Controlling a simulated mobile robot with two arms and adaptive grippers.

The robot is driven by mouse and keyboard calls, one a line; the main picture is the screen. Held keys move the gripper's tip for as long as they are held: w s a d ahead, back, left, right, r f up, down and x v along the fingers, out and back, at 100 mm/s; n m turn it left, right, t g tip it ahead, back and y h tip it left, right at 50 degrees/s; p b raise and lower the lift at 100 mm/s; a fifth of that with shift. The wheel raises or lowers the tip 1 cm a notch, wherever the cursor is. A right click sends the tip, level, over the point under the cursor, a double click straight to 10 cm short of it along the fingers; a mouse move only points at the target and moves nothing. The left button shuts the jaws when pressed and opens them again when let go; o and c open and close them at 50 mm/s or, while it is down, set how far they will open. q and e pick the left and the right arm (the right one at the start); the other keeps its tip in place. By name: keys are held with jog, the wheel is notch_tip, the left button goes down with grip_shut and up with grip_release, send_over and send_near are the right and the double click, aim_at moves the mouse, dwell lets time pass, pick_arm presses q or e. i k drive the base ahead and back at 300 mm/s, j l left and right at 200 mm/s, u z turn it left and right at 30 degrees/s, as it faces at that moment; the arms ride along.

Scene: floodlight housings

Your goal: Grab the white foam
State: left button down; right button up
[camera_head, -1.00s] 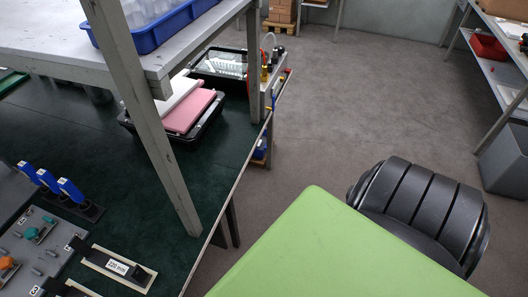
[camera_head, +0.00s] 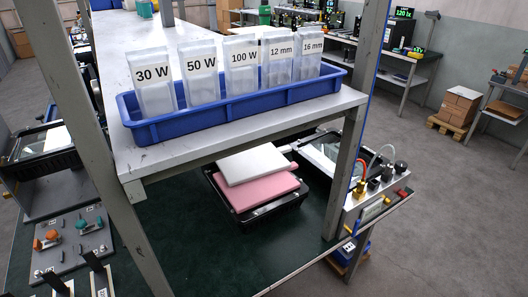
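The white foam (camera_head: 254,163) is a flat white slab under the shelf, lying on top of a pink foam slab (camera_head: 257,190). Both rest in a black tray or housing (camera_head: 268,214) on the dark green bench top. The white slab sits slightly toward the back left of the pink one, and the shelf edge passes close above it in the picture. Neither of my grippers shows in the head view.
A grey shelf (camera_head: 250,125) on posts overhangs the bench (camera_head: 200,255). It carries a blue bin (camera_head: 237,110) of labelled bags. A grey post (camera_head: 350,160) and a control box (camera_head: 376,200) stand right of the foam. The floor (camera_head: 430,210) at right is open.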

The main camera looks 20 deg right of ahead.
aim_at(265, 160)
jog(key=l+u, duration=0.25)
jog(key=l, duration=0.7)
jog(key=l+u, duration=0.25)
jog(key=l, duration=0.7)
jog(key=l+u, duration=0.25)
jog(key=l, duration=0.65)
